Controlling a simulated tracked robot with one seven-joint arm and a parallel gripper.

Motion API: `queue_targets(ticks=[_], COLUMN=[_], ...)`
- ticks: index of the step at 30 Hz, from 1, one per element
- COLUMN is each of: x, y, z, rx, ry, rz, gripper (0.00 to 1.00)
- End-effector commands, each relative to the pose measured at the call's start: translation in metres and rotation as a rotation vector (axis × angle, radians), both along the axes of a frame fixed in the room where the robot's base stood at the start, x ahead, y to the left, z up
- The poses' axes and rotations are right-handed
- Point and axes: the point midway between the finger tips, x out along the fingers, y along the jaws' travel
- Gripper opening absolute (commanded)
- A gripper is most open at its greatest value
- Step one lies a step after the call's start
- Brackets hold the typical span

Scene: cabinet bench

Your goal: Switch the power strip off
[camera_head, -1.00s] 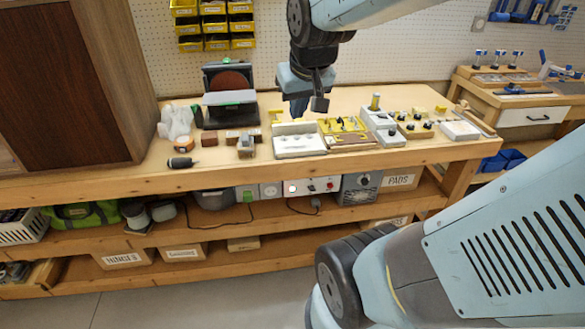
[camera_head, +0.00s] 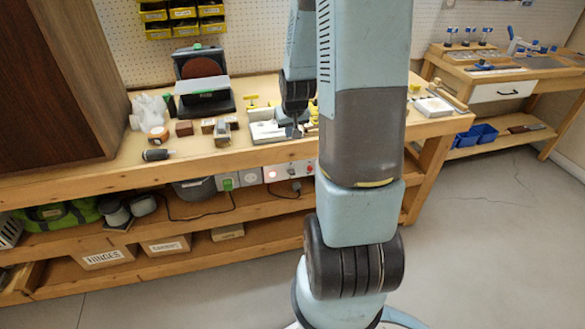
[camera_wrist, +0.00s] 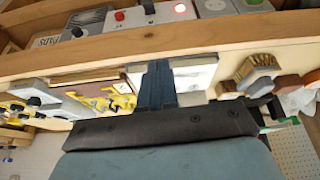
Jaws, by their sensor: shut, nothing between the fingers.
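My gripper (camera_head: 294,130) is low over the front of the bench, at the white block. In the wrist view its dark fingers (camera_wrist: 159,68) are together with nothing between them. They overlap the pale block (camera_wrist: 196,76); whether they touch it I cannot tell. No thing is clearly recognisable as the power strip. My arm hides part of the bench and shelf.
The wooden bench front edge (camera_head: 190,162) lies between the gripper and the shelf panel. A disc sander (camera_head: 203,95) and small blocks stand left on the bench. A tall brown cabinet (camera_head: 50,80) is at far left. Open floor (camera_head: 480,240) lies at right.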

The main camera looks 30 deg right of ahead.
Motion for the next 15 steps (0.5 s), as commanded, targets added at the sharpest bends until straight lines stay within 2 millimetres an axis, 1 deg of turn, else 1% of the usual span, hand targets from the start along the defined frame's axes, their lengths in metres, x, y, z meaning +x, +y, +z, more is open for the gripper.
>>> queue_targets(ticks=[1,3,6,10,15], x=[0.001,0.003,0.004,0.004,0.005], y=[-0.007,-0.013,-0.020,-0.024,-0.026], z=[-0.015,-0.030,-0.048,-0.060,-0.063], rx=[0.007,0.013,0.019,0.024,0.024], ry=[0.006,0.007,0.007,0.005,0.002], rz=[-0.011,-0.021,-0.030,-0.038,-0.040], gripper=[0.00,0.00,0.00,0.00,0.00])
